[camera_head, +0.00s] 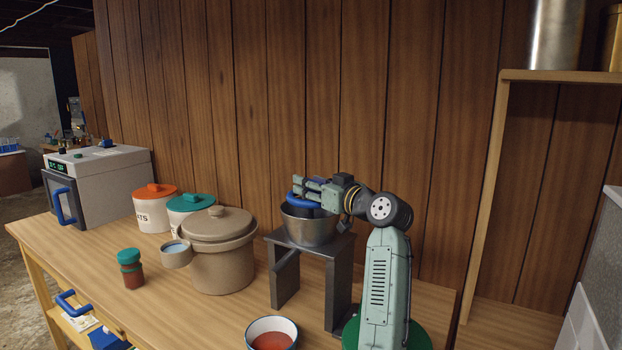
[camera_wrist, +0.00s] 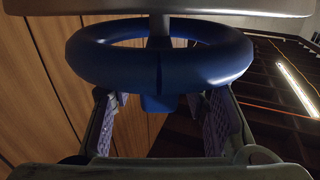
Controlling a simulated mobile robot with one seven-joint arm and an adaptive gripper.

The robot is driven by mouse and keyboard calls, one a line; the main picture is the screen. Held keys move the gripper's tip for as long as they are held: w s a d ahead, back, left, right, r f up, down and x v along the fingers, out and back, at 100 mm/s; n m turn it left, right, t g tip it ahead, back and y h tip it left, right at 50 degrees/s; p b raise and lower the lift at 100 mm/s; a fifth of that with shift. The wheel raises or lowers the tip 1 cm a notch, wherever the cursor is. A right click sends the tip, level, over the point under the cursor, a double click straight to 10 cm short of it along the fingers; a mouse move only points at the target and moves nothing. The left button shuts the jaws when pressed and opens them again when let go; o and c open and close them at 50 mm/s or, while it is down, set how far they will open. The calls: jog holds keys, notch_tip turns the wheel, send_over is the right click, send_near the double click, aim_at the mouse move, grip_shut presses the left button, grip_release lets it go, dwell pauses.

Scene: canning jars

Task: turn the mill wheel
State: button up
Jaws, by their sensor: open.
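The mill has a steel bowl (camera_head: 308,228) on a dark stand (camera_head: 338,262), with a blue wheel (camera_head: 298,205) above the bowl. The wheel also fills the upper middle of the wrist view (camera_wrist: 200,70) as a thick ring around a grey shaft, with a small blue block (camera_wrist: 158,104) on its near side. My gripper (camera_head: 302,190) is at the wheel and partly hides it in the head view. In the wrist view, my gripper's fingers (camera_wrist: 160,112) are apart, one to each side of the block. I cannot tell whether either finger touches the wheel.
A brown crock (camera_head: 222,262), a small cup (camera_head: 177,256) and a jar with a green lid (camera_head: 132,272) stand left of the mill. A bowl with red contents (camera_head: 272,336) is in front. The wooden wall (camera_head: 270,100) is close behind.

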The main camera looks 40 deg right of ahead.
jog(key=shift+w, duration=0.15)
jog(key=shift+c, duration=0.2)
grip_shut()
dwell(0.3)
